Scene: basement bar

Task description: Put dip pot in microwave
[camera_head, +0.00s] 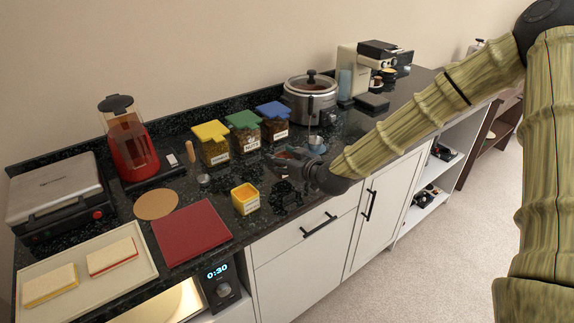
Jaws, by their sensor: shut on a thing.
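My gripper (286,162) is above the counter in the middle of the view, shut on a small grey-blue pot (284,154) with something reddish-brown in it. The fingers hide much of this pot, which looks like the dip pot. It is held off the counter, with dark shadow patches below. The microwave (219,284) is under the counter at the bottom. Its display reads 0:30. A lit, warm-coloured surface (165,304) shows to its left; the cavity is mostly cut off by the frame and the counter.
A yellow labelled pot (246,200) stands just left of my gripper. A red board (190,232), a tray with sandwiches (128,228), and a grill (58,197) lie further left. Several lidded jars (245,132) and a cooker (310,98) stand behind. Cabinet handles (319,225) protrude in front.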

